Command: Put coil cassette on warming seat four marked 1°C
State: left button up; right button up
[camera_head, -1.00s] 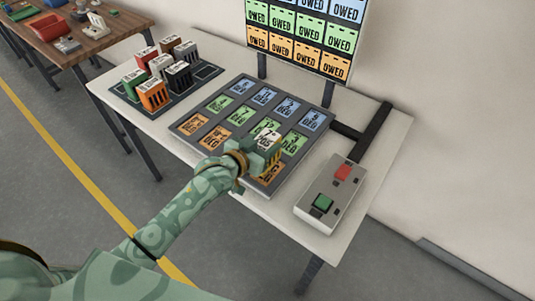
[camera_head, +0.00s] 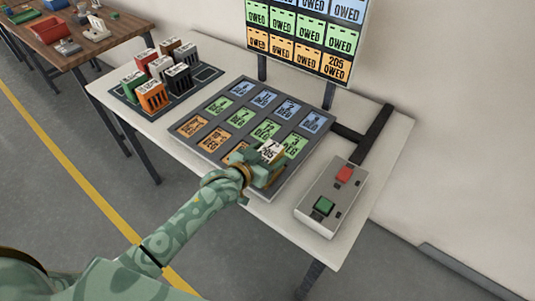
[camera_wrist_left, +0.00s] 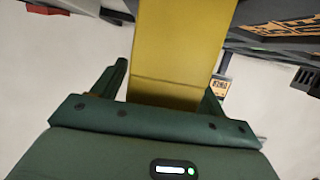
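The coil cassette (camera_head: 270,151) has a pale labelled top reading about 205. In the left wrist view its yellow side (camera_wrist_left: 170,60) fills the space between the fingers. My left gripper (camera_head: 263,165) is shut on it, at the front right corner of the grey warming plate (camera_head: 188,138). The cassette is low over the last seat of the orange front row, and gripper and cassette hide most of that seat. I cannot tell whether it rests fully in the seat, nor read the seat's mark. My right gripper is not in view.
Several other cassettes stand in a dark rack (camera_head: 206,76) at the table's back left. A control box (camera_head: 332,197) with red and green buttons is right of the plate. A board (camera_head: 302,36) of OWED tiles stands behind; its lower right tile reads 205 OWED. A wooden bench (camera_head: 100,43) is far left.

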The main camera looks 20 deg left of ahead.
pick_arm(q)
jog(key=shift+r, duration=0.1)
jog(key=shift+s+a+r, duration=0.1)
jog(key=shift+s, duration=0.05)
jog(key=p+v, duration=0.3)
jog(key=v, duration=0.9)
jog(key=s+a+f+g+y, duration=0.25)
jog(key=s+f, duration=0.25)
jog(key=f, duration=0.7)
jog(key=s+a+f+g+y, duration=0.1)
jog(key=s+a+f+g, duration=0.3)
jog(key=f, duration=0.8)
jog(key=s+f+g, duration=0.2)
jog(key=s+f, duration=0.3)
jog(key=s, duration=0.5)
jog(key=s+f+g+y, duration=0.1)
jog(key=s+f, duration=0.3)
jog(key=s, duration=0.6)
jog(key=s+f+g, duration=0.3)
jog(key=s+f, duration=0.2)
jog(key=s, duration=0.5)
jog(key=shift+d+f, duration=0.25)
jog(key=shift+f, duration=0.05)
